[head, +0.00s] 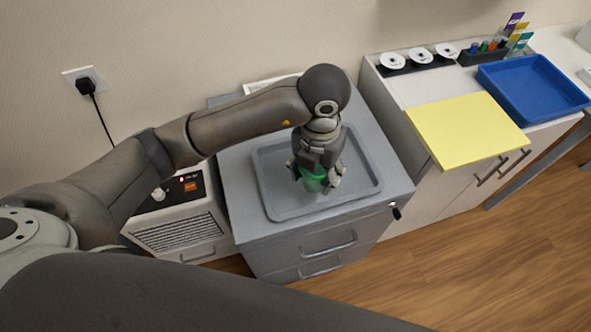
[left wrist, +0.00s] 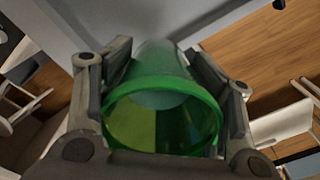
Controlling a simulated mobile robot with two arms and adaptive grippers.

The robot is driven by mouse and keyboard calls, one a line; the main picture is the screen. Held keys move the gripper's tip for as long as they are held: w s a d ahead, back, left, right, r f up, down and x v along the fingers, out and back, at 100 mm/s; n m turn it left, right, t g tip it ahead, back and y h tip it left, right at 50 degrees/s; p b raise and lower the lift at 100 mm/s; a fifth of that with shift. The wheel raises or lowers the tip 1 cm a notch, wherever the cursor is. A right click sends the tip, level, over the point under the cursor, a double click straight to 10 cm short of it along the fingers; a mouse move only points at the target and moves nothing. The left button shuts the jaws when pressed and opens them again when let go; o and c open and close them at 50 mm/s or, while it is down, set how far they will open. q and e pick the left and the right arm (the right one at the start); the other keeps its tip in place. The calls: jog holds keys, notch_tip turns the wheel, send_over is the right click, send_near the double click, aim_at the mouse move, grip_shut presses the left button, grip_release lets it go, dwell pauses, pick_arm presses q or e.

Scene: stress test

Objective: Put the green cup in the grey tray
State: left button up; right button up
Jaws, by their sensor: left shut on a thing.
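The green cup (head: 314,180) is a clear green tumbler. My left gripper (head: 318,178) is shut on it, with a finger on each side. In the left wrist view the cup (left wrist: 165,105) fills the space between the fingers of the left gripper (left wrist: 162,85), its open rim toward the camera. The grey tray (head: 272,205) lies on top of a grey drawer cabinet. In the head view the cup is over the middle of the tray; I cannot tell whether its base touches the tray. My right gripper is in neither view.
The grey cabinet (head: 290,255) has a key in its front. To its right, a white cabinet bears a yellow board (head: 466,130), a blue tray (head: 530,88), a black organiser (head: 483,55) and white discs (head: 420,55). A white device (head: 180,220) stands left of the grey cabinet.

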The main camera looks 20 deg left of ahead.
aim_at(290, 180)
pick_arm(q)
jog(key=w+a+f, duration=0.1)
jog(key=a+f, duration=0.1)
jog(key=w+a+f+p, duration=0.1)
jog(key=a+f, duration=0.1)
jog(key=w+a+f, duration=0.1)
jog(key=w+f, duration=0.1)
jog(key=shift+a, duration=0.4)
jog(key=shift+w+a+f, duration=0.25)
jog(key=shift+a+f, duration=0.1)
jog(key=shift+f, duration=0.15)
notch_tip(290, 180, down, 3)
jog(key=shift+w+a+f+p, duration=0.1)
jog(key=shift+a+f+p, duration=0.1)
jog(key=shift+p, duration=0.55)
jog(key=o, duration=1.4)
jog(key=shift+c, duration=0.2)
jog(key=shift+d, duration=0.1)
jog(key=shift+r, duration=0.25)
notch_tip(290, 180, up, 12)
jog(key=b, duration=0.2)
jog(key=shift+f, duration=0.2)
